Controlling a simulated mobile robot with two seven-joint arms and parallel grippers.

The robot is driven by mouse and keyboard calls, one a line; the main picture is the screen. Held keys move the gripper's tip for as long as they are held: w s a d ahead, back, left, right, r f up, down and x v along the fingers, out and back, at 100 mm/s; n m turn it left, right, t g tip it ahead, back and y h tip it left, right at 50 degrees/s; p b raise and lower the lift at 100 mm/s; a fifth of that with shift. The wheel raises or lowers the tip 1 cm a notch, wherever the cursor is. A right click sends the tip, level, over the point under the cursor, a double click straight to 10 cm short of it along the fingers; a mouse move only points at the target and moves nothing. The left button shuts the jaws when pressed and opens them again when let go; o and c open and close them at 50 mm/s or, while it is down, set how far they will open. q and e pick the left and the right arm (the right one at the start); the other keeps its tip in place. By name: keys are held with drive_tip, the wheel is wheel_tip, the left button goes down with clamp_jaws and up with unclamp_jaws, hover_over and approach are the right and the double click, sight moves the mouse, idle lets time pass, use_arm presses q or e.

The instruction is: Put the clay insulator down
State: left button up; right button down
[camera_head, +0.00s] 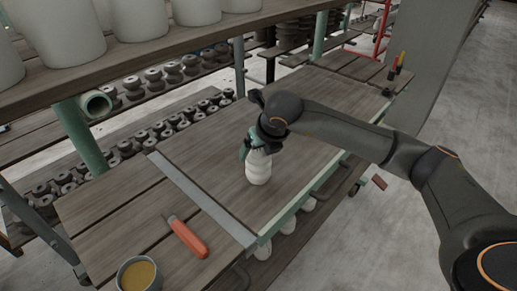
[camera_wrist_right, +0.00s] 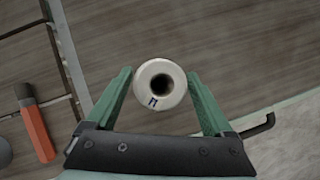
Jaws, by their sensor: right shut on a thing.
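The clay insulator (camera_head: 258,168) is pale, ribbed and upright over the wooden bench top (camera_head: 220,150), near the bench's front edge. My right gripper (camera_head: 257,147) is shut on its upper part, with the arm reaching in from the right. In the right wrist view, the insulator (camera_wrist_right: 160,84) shows from above as a round rim with a dark hole and a small mark. The green fingers of my right gripper (camera_wrist_right: 160,90) stand on both sides of it. Its base seems at or very near the bench top; I cannot tell if it touches. My left gripper is out of view.
An orange-handled tool (camera_head: 188,238) and a cup of yellowish stuff (camera_head: 138,276) are at the front left. A metal strip (camera_head: 200,198) crosses the bench. Large white jars (camera_head: 136,18) stand on the shelf above. The bench right of the strip is mostly clear.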

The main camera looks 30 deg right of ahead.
drive_tip(key=shift+r, duration=0.1)
unclamp_jaws()
drive_tip(key=shift+r, duration=0.1)
drive_tip(key=v, duration=1.1)
drive_tip(key=shift+s+r+b, duration=0.25)
drive_tip(key=shift+r+b, duration=0.05)
drive_tip(key=shift+r, duration=0.05)
